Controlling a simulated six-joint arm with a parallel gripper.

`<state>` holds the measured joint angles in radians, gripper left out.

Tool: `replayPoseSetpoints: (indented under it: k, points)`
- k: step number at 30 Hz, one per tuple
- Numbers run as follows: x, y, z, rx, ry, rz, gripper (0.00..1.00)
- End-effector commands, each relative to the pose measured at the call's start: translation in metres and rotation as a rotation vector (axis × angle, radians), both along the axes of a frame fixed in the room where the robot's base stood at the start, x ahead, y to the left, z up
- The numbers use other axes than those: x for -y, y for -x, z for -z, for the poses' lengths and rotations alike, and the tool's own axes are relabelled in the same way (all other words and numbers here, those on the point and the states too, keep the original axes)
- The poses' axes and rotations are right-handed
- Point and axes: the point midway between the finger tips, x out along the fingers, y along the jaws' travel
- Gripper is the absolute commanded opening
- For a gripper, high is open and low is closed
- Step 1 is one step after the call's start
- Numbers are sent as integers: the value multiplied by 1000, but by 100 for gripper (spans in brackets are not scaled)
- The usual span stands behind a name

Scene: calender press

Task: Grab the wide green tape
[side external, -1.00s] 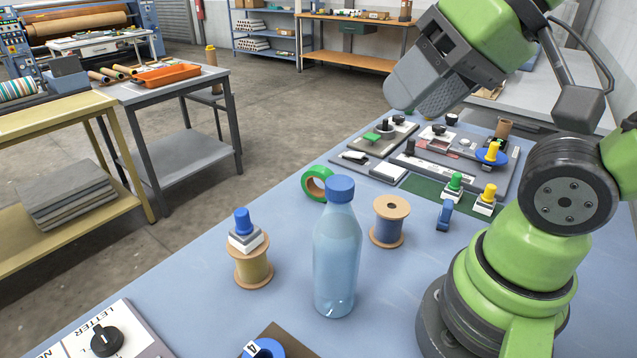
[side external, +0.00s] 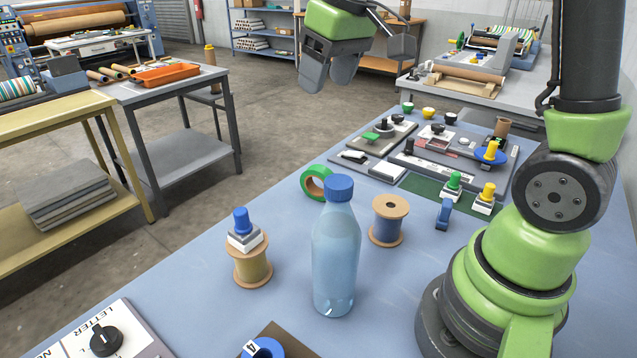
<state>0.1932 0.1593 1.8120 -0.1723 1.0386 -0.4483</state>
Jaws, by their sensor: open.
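The wide green tape (side external: 308,186) is a green ring standing on its edge on the blue table, left of and partly behind the blue-capped bottle (side external: 336,255). Its right side is close to the bottle in the picture. My gripper (side external: 328,88) is high above the table's far side, above the tape in the picture, with its two grey fingers pointing down. The fingers are apart and nothing is between them.
A blue spool (side external: 389,222) stands right of the bottle. A tan spool (side external: 252,264) carries a blue-knobbed button block (side external: 244,233). Control panels (side external: 450,160) with knobs and buttons cover the back right. A small blue clip-like item (side external: 445,214) stands nearby.

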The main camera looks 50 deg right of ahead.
Motion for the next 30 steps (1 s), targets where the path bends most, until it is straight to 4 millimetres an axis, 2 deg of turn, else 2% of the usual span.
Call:
replayPoseSetpoints:
  k: [1,3,6,12,17,24,30]
  points:
    - [12,-15,16,-43,11,-19,60]
    - [27,-32,37,-91,29,-55,60]
    - [50,-52,72,-158,48,-109,60]
    - [82,-69,132,-257,59,-194,60]
    - [92,-72,155,-288,62,-225,60]
    - [93,-72,190,-295,60,-231,60]
    - [91,-72,207,-292,60,-230,60]
